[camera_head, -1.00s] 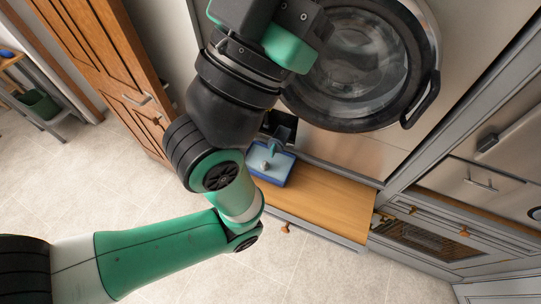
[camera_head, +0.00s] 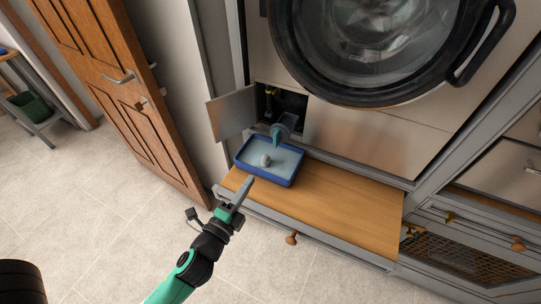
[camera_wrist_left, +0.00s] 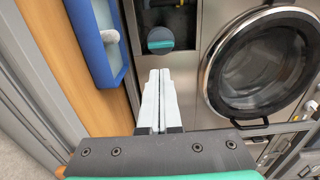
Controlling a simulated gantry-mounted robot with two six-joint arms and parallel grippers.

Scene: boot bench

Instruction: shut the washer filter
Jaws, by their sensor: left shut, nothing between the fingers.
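The washer filter (camera_head: 277,137) is a teal and grey piece in the dark opening low on the washer front; it also shows as a teal disc in the wrist view (camera_wrist_left: 160,42). Its small metal flap (camera_head: 232,113) stands open to the left. A blue tray (camera_head: 272,179) sits below the filter with a small grey object (camera_head: 265,160) in it. My left gripper (camera_head: 246,184) is shut and empty, in front of the tray and apart from the filter. In the wrist view its closed fingers (camera_wrist_left: 158,76) point toward the opening. My right gripper is not in view.
The tray rests on a pulled-out wooden shelf (camera_head: 335,205) with bare room on its right. The round washer door (camera_head: 375,100) is above it. Open tiled floor lies in front.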

